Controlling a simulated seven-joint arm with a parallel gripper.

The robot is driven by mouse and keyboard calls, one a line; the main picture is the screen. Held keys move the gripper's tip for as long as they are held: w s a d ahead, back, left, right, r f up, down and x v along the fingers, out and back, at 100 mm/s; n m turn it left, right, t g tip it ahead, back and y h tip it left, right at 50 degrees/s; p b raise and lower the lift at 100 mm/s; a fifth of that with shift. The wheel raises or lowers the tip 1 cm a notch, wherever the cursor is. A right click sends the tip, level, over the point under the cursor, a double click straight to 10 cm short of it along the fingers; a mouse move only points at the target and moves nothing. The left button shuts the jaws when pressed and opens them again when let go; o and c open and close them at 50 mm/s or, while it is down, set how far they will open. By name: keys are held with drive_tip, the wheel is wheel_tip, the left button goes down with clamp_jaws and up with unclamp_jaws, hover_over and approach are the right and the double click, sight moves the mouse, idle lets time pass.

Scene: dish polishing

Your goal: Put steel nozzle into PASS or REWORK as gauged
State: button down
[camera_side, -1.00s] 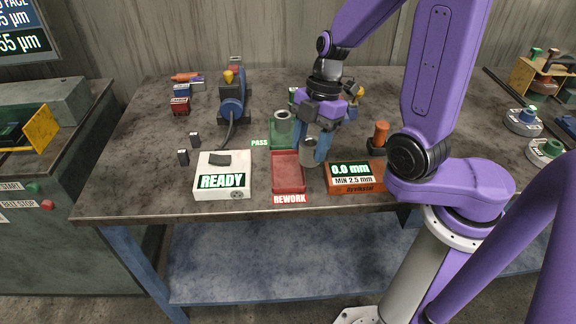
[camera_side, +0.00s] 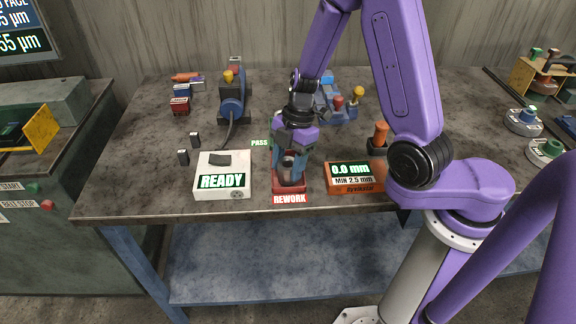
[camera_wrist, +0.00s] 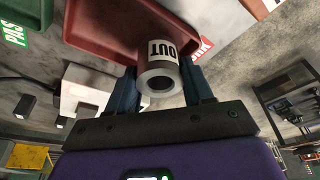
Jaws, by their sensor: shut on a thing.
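My gripper (camera_side: 289,172) is shut on the steel nozzle (camera_side: 287,164), a grey hollow cylinder. In the wrist view the nozzle (camera_wrist: 158,65) sits between both blue fingers, with a white label reading "OUT" on its side. The gripper and nozzle are at the red REWORK tray (camera_side: 289,188), which they partly cover in the side view. I cannot tell if the nozzle touches the tray floor. The green PASS tray (camera_wrist: 35,12) shows at the upper left of the wrist view; in the side view my arm mostly hides it.
A white box reading READY (camera_side: 222,178) stands left of the REWORK tray. A brown gauge reading 0.0 mm, MIN 2.5 mm (camera_side: 356,177) stands right of it. A blue grinder (camera_side: 232,103) is behind. The table's front left is clear.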

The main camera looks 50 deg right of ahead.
drive_tip(key=shift+f, duration=0.45)
drive_tip(key=shift+f, duration=0.1)
drive_tip(key=shift+c, duration=2.2)
unclamp_jaws()
drive_tip(key=shift+f, duration=0.1)
drive_tip(key=v, duration=1.2)
drive_tip(key=shift+r, duration=0.25)
drive_tip(key=s+r+m+h, duration=0.2)
drive_tip(key=s+m, duration=0.3)
drive_tip(key=s, duration=1.5)
drive_tip(key=shift+s+d+h, duration=0.15)
drive_tip(key=shift+d+h, duration=0.2)
drive_tip(key=shift+h, duration=0.05)
